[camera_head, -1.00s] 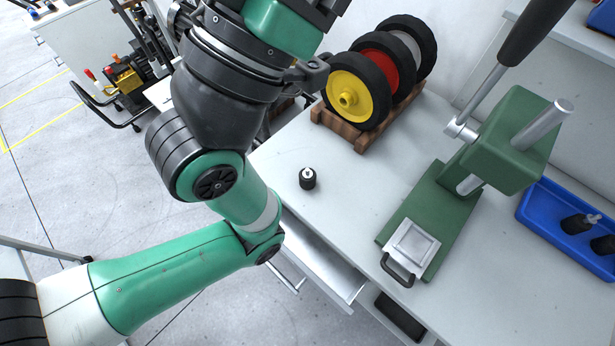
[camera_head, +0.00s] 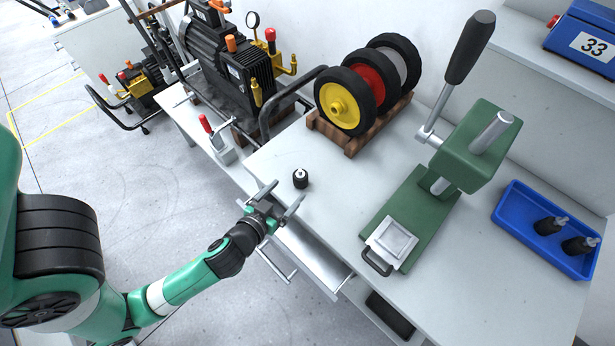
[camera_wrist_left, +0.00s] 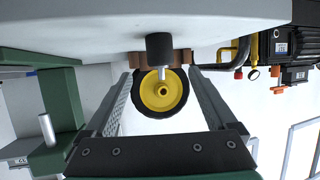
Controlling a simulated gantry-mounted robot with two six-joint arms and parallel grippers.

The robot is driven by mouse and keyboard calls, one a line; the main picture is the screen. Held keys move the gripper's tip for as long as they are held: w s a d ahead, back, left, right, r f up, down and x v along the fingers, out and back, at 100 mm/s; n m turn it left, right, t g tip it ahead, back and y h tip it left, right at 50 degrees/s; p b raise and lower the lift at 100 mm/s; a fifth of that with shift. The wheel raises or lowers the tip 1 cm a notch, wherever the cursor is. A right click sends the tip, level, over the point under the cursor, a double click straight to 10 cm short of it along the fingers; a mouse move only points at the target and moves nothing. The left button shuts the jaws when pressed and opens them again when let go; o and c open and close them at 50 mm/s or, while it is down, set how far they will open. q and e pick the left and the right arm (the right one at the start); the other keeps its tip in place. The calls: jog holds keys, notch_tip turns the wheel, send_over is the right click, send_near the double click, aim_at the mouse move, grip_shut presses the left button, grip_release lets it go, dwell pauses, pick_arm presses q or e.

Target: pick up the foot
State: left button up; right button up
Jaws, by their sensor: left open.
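The foot (camera_head: 300,179), a small black rubber cylinder with a metal stud, stands on the light worktable (camera_head: 330,225) near its left edge. My left gripper (camera_head: 290,189) is open and empty, its two fingers pointing toward the foot from the front left. In the left wrist view, which is upside down, the foot (camera_wrist_left: 160,48) shows between the lines of the open fingers (camera_wrist_left: 164,85), beyond their tips. It looks apart from both fingers. My right gripper is not in view.
A green press (camera_head: 425,205) stands right of the foot. A wooden rack (camera_head: 350,137) with yellow, red and grey wheels is behind it. A blue tray (camera_head: 510,215) at the right holds two similar feet. An open drawer (camera_head: 310,258) lies below the table edge.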

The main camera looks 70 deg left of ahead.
aim_at(296, 180)
pick_arm(q)
jog(key=x, duration=0.6)
jog(key=shift+w+a, duration=0.15)
jog(key=shift+a, duration=0.1)
jog(key=b+x, duration=0.1)
jog(key=x, duration=0.4)
jog(key=shift+w+f+b, duration=0.1)
jog(key=shift+b, duration=0.2)
grip_shut()
